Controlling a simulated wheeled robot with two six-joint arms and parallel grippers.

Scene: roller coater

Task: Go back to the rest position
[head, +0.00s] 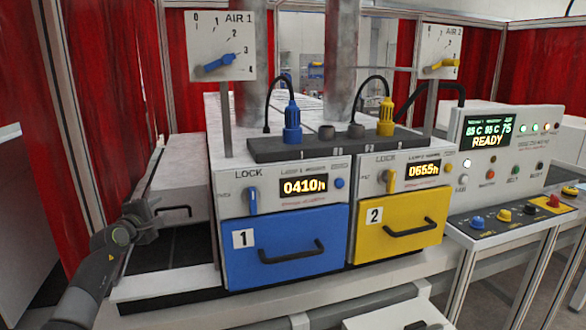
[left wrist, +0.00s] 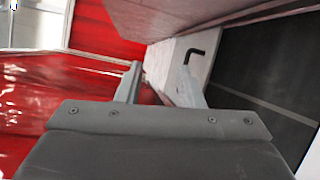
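My left gripper (head: 146,218) is at the left of the head view, in front of the machine's left end and left of the blue drawer (head: 285,248). In the left wrist view my left gripper (left wrist: 160,78) has its two fingers apart with nothing held between them. It touches nothing that I can make out. My right gripper is in neither view.
The machine carries a yellow drawer (head: 402,229), lock knobs and two lit displays. A control panel (head: 503,150) reading READY stands at right. Dials AIR 1 (head: 220,46) and AIR 2 (head: 441,52) are above. Red curtains (head: 105,110) hang at left.

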